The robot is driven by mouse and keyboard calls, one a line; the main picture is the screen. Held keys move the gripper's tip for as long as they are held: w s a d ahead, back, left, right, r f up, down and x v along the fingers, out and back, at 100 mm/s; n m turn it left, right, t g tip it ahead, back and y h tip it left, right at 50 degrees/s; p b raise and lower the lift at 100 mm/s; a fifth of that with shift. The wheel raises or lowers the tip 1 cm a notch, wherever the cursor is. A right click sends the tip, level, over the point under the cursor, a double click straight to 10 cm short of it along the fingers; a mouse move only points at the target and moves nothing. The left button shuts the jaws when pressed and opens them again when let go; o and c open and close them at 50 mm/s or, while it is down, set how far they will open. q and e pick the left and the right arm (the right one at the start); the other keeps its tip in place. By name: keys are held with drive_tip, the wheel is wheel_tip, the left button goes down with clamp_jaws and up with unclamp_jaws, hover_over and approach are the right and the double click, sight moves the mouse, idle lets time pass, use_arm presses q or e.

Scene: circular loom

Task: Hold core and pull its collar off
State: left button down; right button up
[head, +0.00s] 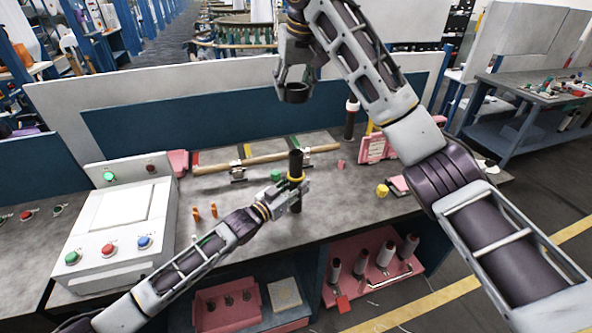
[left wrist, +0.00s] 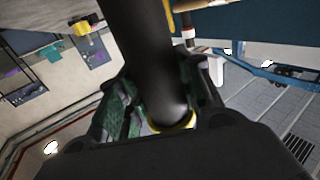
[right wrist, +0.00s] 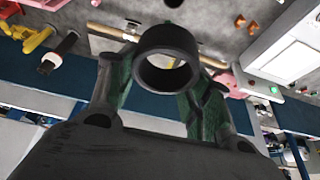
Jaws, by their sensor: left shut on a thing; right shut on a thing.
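The core (head: 295,161) is a dark upright tube with a yellow band around it, over the workbench. My left gripper (head: 287,194) is shut on the core low down, below the band. In the left wrist view the core (left wrist: 146,55) fills the middle between the fingers. The collar (head: 294,94) is a short dark ring. My right gripper (head: 296,74) is shut on it, high above the core and apart from it. In the right wrist view the collar (right wrist: 167,58) sits between the green-padded fingertips with its opening empty. Whether the core's foot touches the bench is unclear.
A control box (head: 118,215) with coloured buttons stands at the left of the bench. A wooden bar (head: 262,158) on supports lies behind the core. Another dark tube (head: 351,120) stands at the back. A yellow piece (head: 382,190) lies right. Pink bins (head: 228,308) are below.

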drive_tip(key=shift+r, duration=0.85)
use_arm(q)
drive_tip(key=c, duration=0.9)
unclamp_jaws()
drive_tip(key=v, duration=1.2)
idle(0.4)
